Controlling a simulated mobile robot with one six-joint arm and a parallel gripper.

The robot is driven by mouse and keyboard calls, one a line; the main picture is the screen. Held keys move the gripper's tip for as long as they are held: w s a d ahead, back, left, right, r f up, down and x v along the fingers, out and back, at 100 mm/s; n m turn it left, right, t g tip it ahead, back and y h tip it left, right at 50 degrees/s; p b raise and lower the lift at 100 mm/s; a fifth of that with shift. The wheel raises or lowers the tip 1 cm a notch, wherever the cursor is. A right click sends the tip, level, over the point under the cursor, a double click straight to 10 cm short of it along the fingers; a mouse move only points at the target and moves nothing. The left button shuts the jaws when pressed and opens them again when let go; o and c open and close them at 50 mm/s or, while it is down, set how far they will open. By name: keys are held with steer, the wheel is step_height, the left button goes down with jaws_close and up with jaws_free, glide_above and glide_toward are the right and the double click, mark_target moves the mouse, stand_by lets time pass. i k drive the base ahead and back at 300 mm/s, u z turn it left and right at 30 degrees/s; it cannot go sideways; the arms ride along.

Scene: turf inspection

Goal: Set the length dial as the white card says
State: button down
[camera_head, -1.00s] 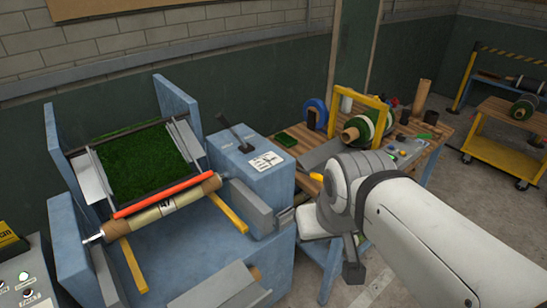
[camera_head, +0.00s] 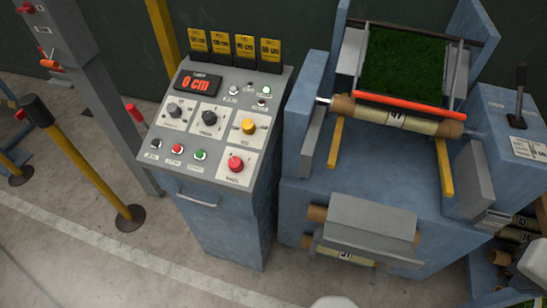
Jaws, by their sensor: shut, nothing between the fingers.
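The control console (camera_head: 213,210) stands left of centre. Its sloped panel has a left black dial (camera_head: 175,110), a second black dial (camera_head: 209,118) and a yellow knob (camera_head: 249,126), each on a white plate. Their labels are too small to read, so I cannot tell which is the length dial. A display (camera_head: 197,84) reads 0 cm in red. A white card (camera_head: 529,148) with unreadable print is on the blue block beside a lever, at the right edge. My gripper is not in view; only pale bits of my arm show at the bottom and lower right edges.
A red button (camera_head: 235,163) and small coloured buttons are on the panel's lower part. Several yellow tags (camera_head: 244,46) stand along its top edge. The turf machine (camera_head: 380,185) is close on the right. A yellow post (camera_head: 90,170) stands left; floor in front is clear.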

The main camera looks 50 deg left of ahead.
mark_target(174, 111)
steer(key=u, duration=2.25)
steer(key=k, duration=0.85)
steer(key=i, duration=0.85)
